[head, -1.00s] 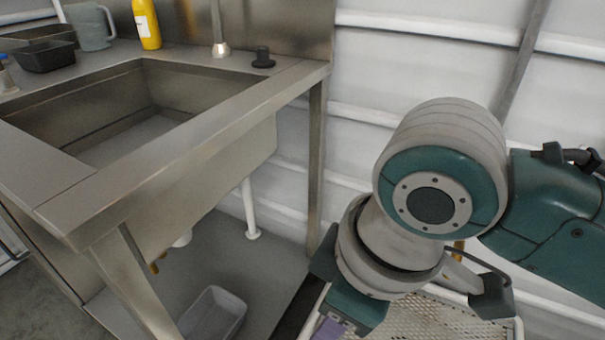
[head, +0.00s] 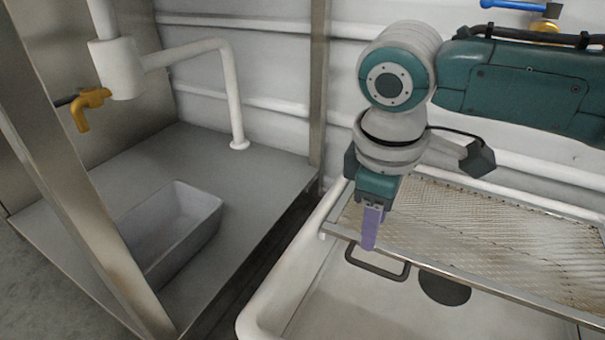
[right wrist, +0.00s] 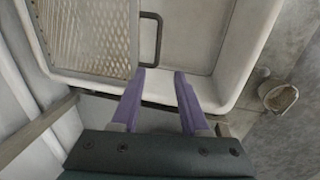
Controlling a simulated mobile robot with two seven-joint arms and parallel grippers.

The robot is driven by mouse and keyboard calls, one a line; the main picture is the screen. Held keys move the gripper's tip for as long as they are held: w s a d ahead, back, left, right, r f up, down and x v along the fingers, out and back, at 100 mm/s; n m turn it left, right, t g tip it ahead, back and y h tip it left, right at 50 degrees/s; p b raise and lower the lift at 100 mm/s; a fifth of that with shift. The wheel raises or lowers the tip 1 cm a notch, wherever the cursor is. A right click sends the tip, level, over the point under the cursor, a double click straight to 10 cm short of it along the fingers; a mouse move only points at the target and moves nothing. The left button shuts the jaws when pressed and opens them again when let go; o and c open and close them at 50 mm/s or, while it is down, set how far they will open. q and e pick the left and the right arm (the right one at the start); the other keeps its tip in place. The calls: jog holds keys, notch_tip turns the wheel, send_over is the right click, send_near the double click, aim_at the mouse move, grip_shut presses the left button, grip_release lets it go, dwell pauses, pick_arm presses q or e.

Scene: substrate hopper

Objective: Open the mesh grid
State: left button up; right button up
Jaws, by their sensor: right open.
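The mesh grid (head: 480,222) is a framed metal mesh lying over the back part of a white hopper tub (head: 262,305). A dark U-shaped handle (head: 380,275) sticks out from its front edge over the tub's opening. My right gripper (head: 370,238) points down at the grid's front edge, beside the handle's left end. In the right wrist view, the purple fingers (right wrist: 160,72) are apart and empty. The handle (right wrist: 158,40) shows just ahead of the tips, its long bar in line with the gap. Contact cannot be told. My left gripper is out of view.
A metal stand with a lower shelf (head: 255,190) is left of the tub, with a grey bin (head: 170,232) on it. A white pipe (head: 232,95) stands there. A white ribbed wall (head: 270,60) is close behind. A dark round hole (head: 445,288) shows inside the tub.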

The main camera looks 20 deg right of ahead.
aim_at(368, 266)
jog(key=f+b, duration=0.3)
jog(key=w+d+f+b, duration=0.1)
jog(key=f+b, duration=0.2)
jog(key=f, duration=0.1)
jog(key=d+f+b, duration=0.1)
jog(key=f+b, duration=0.3)
jog(key=shift+w, duration=0.3)
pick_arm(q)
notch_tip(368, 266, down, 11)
pick_arm(e)
jog(key=shift+c, duration=0.4)
grip_shut()
